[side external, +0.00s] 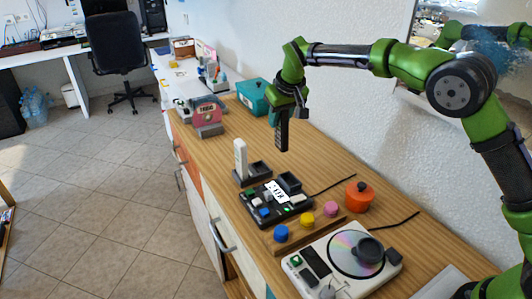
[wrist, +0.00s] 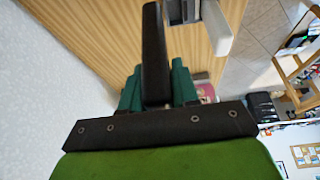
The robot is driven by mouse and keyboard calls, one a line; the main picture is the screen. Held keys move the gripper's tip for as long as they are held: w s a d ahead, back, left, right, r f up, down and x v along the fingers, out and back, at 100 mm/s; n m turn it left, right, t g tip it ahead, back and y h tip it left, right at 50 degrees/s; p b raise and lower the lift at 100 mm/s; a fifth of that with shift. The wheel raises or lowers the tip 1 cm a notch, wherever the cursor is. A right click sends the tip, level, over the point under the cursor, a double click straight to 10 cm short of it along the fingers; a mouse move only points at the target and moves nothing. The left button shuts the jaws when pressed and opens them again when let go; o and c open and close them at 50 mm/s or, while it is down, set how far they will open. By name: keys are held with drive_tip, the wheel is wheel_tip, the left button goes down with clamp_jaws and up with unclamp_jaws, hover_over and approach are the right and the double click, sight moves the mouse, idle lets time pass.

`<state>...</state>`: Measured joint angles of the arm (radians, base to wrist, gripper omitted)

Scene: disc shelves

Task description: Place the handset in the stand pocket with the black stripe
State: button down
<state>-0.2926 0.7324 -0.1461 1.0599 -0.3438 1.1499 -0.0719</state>
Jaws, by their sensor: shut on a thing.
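A long black handset (side external: 282,134) hangs upright in my gripper (side external: 283,112), above the wooden counter and clear of it. In the wrist view the handset (wrist: 154,50) sits between the green fingers of my gripper (wrist: 156,88), which are shut on it. The dark stand (side external: 258,172) is on the counter, below and left of the handset in the side view. A white handset (side external: 240,160) stands upright at its left, and an open dark pocket is beside it. The white handset also shows at the top of the wrist view (wrist: 216,28). I cannot make out a black stripe.
A black button panel (side external: 272,208) with a white label is in front of the stand. Nearby are a row of coloured knobs (side external: 306,220), an orange pot (side external: 359,196) and a turntable (side external: 345,262). A pink device (side external: 207,118) and a teal box (side external: 253,97) stand farther back. Counter below the handset is bare.

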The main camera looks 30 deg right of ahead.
drive_tip(key=shift+w+a+f, duration=0.5)
drive_tip(key=shift+w+a, duration=0.85)
drive_tip(key=shift+w, duration=1.55)
wheel_tip(320, 180, down, 10)
drive_tip(key=shift+y, duration=0.3)
drive_tip(key=shift+f, duration=0.1)
drive_tip(key=c, duration=0.8)
unclamp_jaws()
drive_tip(key=shift+c, duration=0.2)
